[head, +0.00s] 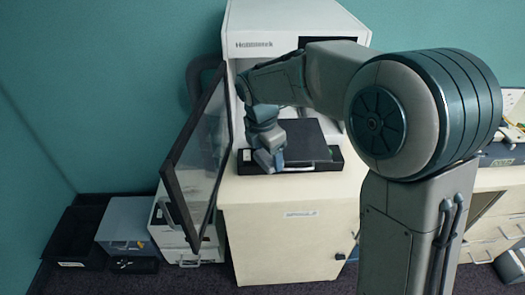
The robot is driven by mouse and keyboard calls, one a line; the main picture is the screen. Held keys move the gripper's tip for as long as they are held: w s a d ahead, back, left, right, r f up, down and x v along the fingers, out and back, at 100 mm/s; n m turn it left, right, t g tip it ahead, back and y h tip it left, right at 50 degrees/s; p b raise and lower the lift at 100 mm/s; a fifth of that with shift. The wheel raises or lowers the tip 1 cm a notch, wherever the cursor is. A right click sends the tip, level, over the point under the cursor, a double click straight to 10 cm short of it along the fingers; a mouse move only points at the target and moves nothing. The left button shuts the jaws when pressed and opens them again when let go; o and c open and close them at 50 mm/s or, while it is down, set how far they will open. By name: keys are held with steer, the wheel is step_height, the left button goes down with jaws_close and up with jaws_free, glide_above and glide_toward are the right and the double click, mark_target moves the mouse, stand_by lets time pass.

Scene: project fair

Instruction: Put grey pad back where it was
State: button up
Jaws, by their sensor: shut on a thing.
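The grey pad (308,141) is a dark, flat, square plate inside the open front of a white machine (290,17). It lies over a black base (333,160), and I cannot tell whether it rests flat on it. My gripper (268,160) points down at the pad's left front edge and is shut on it. The fingertips are small and partly merge with the pad and base. My forearm hides part of the machine's opening and the pad's far side.
The machine's glass door (200,155) hangs open to the left, close to my gripper. The machine stands on a cream cabinet (285,245). Black and grey bins (125,215) stand on the floor at left. A drawer unit (490,235) is at right.

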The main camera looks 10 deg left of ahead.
steer(key=w+d+f+m+g+y, duration=0.1)
steer(key=d+f+m+g, duration=0.2)
steer(key=d+f+m, duration=1.7)
steer(key=d+m, duration=0.3)
steer(key=m, duration=0.3)
steer(key=shift+d+f+m, duration=0.2)
steer(key=shift+f+m, duration=0.05)
steer(key=shift+m, duration=0.15)
steer(key=shift+w, duration=0.1)
